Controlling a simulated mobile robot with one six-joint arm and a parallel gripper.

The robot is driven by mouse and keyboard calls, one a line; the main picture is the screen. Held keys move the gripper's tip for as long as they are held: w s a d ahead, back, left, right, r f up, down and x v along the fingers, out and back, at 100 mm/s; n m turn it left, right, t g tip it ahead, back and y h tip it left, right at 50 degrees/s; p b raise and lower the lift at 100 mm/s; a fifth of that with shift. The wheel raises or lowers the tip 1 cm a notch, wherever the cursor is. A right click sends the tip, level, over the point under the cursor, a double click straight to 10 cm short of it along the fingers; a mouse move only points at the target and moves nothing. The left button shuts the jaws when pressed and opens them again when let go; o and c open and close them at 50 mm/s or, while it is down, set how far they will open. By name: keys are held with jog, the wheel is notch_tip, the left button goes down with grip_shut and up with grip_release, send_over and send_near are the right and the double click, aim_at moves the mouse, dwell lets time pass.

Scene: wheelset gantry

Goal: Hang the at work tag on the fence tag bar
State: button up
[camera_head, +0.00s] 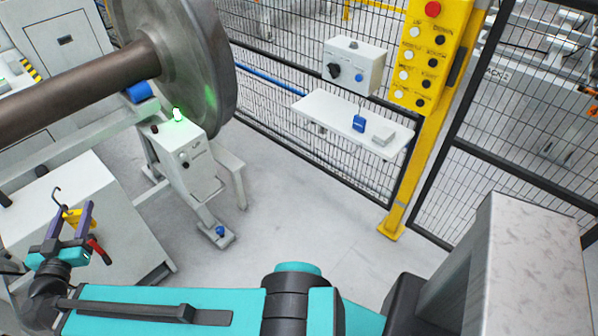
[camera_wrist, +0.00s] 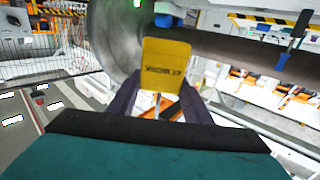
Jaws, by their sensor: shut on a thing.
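My gripper (camera_head: 73,212) is at the lower left of the head view, above a pale cabinet. Its purple fingers are shut on a yellow tag (camera_head: 72,219), and a thin dark hook rises above the tag. In the wrist view the yellow tag (camera_wrist: 166,62) stands between the fingers, with dark lettering that looks upside down. A blue bar (camera_head: 272,79) runs along the mesh fence (camera_head: 285,125), well to the right of my gripper. I cannot tell for sure that it is the tag bar.
A large wheel with a thick axle (camera_head: 80,88) stands at the upper left. A stand with a green lamp (camera_head: 185,165) is below it. A white shelf (camera_head: 325,112) on the fence bears a blue item (camera_head: 359,123). A yellow button post (camera_head: 430,65) stands right. The middle floor is clear.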

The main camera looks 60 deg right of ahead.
jog(key=s+d+f+m+g+h+b, duration=0.1)
jog(key=s+d+f+m+g+b, duration=0.15)
jog(key=d+f+b, duration=0.65)
jog(key=s+d+f+m+g+h+b, duration=0.1)
jog(key=d+f+g+b, duration=0.35)
jog(key=d, duration=1.05)
jog(key=s+d+f+m+g+h+b, duration=0.1)
jog(key=s+d+f+m+b, duration=0.1)
jog(key=d+b, duration=0.8)
jog(key=s+d+f+m+g+b, duration=0.1)
jog(key=s+d+f+b, duration=0.3)
jog(key=s+d, duration=0.5)
jog(key=s+d+f+m+g+b, duration=0.2)
jog(key=s+d+f+g+b, duration=0.2)
jog(key=s+d+b, duration=0.5)
jog(key=s+d+f+m+g+b, duration=0.2)
jog(key=s+d+f+b, duration=0.3)
jog(key=d, duration=0.7)
jog(key=s+b, duration=0.2)
jog(key=s, duration=0.2)
jog(key=shift+f+g, duration=0.4)
jog(key=shift+d, duration=0.2)
jog(key=f+p+x, duration=0.1)
jog(key=p+x, duration=0.7)
jog(key=x, duration=0.7)
jog(key=shift+d, duration=0.25)
